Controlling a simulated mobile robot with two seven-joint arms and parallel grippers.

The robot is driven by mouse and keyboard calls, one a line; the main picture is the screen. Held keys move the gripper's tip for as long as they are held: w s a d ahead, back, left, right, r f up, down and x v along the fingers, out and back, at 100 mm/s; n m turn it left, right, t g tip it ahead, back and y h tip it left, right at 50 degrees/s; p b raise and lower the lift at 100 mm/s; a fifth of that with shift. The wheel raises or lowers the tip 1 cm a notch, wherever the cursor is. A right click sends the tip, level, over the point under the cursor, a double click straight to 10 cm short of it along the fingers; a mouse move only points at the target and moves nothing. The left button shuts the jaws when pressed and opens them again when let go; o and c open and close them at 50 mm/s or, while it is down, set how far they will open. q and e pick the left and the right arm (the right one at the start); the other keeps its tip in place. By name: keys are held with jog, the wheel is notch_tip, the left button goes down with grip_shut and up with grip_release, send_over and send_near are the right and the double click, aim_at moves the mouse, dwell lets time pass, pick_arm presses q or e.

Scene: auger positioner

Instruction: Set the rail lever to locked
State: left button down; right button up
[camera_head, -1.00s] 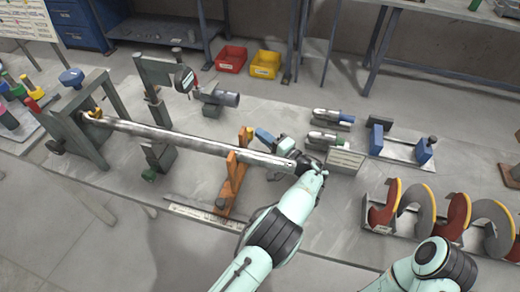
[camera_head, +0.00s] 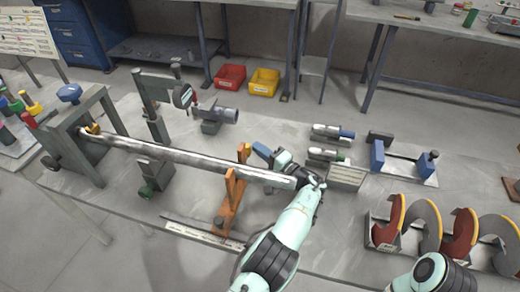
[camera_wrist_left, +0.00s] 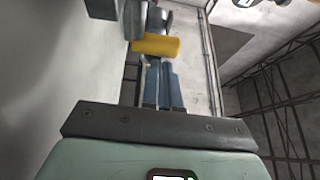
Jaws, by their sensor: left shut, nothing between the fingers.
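In the left wrist view a yellow cylinder (camera_wrist_left: 155,46) lies across, close to the tips of my shut left fingers (camera_wrist_left: 163,85); contact cannot be made out. Only part of my right arm shows, at the lower right; its gripper is out of frame.
A grey clamp frame (camera_head: 155,105) and a cylinder on a block (camera_head: 215,115) stand behind the bar. Red-and-grey auger flights (camera_head: 430,225) stand at the right, a blue bracket (camera_head: 405,160) behind them. Red (camera_head: 230,77) and yellow (camera_head: 264,82) bins lie farther back.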

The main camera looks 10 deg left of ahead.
pick_arm(q)
jog(key=v, duration=1.3)
jog(key=shift+s+d, duration=0.1)
